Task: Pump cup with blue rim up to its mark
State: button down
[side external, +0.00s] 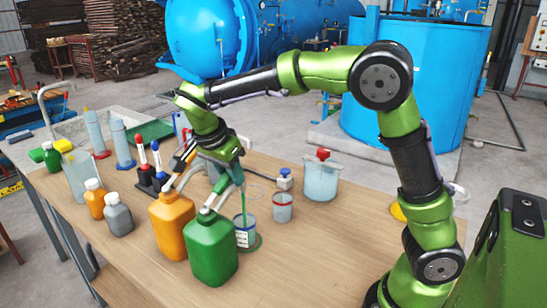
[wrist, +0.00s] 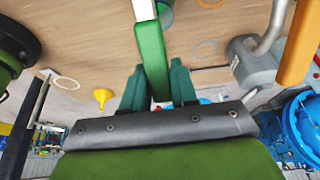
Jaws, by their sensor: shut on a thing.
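A clear cup with a bluish rim and a white label (side external: 243,237) stands on the table behind and right of the green jug (side external: 212,252). The label's marks are too small to read. A thin green vertical line (side external: 244,203) runs down into the cup; I cannot tell whether it is liquid or a rod. My gripper (side external: 228,180) is above and behind the jug. In the wrist view, its teal fingers (wrist: 158,88) are shut on a green bar with a white end (wrist: 151,50). I cannot tell whether the bar belongs to the jug's pump.
An orange jug (side external: 172,228) stands left of the green one. A red-rimmed cup (side external: 283,209), a small blue-capped bottle (side external: 285,181) and a large clear jar (side external: 321,180) stand right. A yellow funnel (wrist: 103,96) shows in the wrist view. The table's front right is clear.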

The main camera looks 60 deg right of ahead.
aim_at(218, 186)
jog(key=shift+d+f+y, duration=0.25)
jog(key=shift+f+y, duration=0.2)
jog(key=shift+y, duration=0.15)
jog(key=c, duration=1)
grip_release()
jog(key=shift+o, duration=0.2)
jog(key=v, duration=1.6)
jog(key=shift+r, duration=0.4)
jog(key=shift+a, duration=0.15)
jog(key=shift+c, duration=0.5)
